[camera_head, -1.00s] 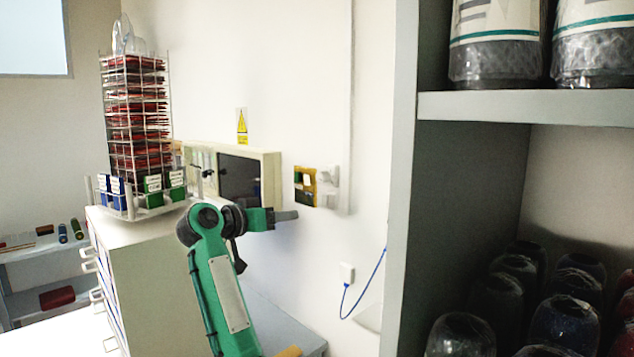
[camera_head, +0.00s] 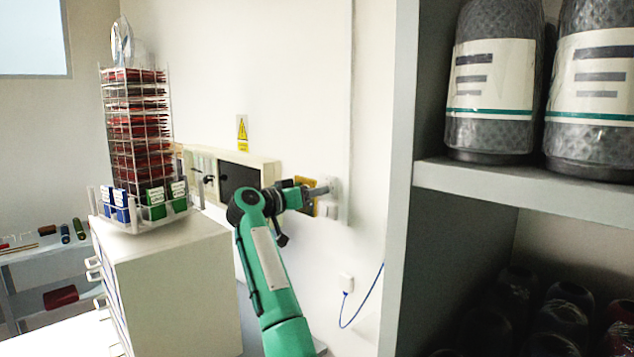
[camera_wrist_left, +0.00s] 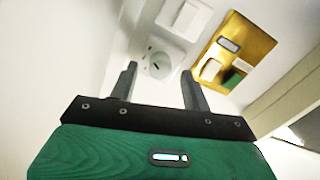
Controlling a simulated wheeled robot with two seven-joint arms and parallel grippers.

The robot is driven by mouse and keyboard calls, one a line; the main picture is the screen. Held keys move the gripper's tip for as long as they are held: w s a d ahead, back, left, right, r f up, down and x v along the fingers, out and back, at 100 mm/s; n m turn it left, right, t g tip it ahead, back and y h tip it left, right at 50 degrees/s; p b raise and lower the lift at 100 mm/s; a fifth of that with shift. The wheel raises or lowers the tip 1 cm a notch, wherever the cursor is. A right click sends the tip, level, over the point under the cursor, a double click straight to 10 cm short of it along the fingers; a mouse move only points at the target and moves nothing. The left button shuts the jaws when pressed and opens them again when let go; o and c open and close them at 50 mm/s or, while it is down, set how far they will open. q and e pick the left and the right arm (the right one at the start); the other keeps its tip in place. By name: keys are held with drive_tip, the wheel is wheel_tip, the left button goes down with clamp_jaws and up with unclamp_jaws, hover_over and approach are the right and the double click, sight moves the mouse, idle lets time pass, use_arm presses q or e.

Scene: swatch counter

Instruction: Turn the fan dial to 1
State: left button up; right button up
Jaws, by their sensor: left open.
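The fan dial (camera_wrist_left: 164,56) appears to be the round white knob on a white wall plate in the left wrist view. It has a small dark mark, and I cannot read any numbers. My left gripper (camera_wrist_left: 160,70) is open. Its two fingers point at the wall, with the dial showing between and just beyond their tips; I cannot tell whether they touch it. In the head view my left gripper (camera_head: 322,190) reaches the white wall fitting (camera_head: 334,186) from the left and partly covers it. My right gripper is not in view.
A brass plate (camera_wrist_left: 249,43) with switches sits right beside the dial. A white rocker switch (camera_wrist_left: 184,14) is above it. A grey shelf (camera_head: 520,177) with wrapped spools stands at the right. A drawer cabinet (camera_head: 185,285) carries a swatch rack (camera_head: 138,130) at the left.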

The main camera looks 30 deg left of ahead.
use_arm(q)
drive_tip(key=shift+p+x, duration=0.3)
drive_tip(key=shift+x, duration=0.8)
drive_tip(key=c, duration=1)
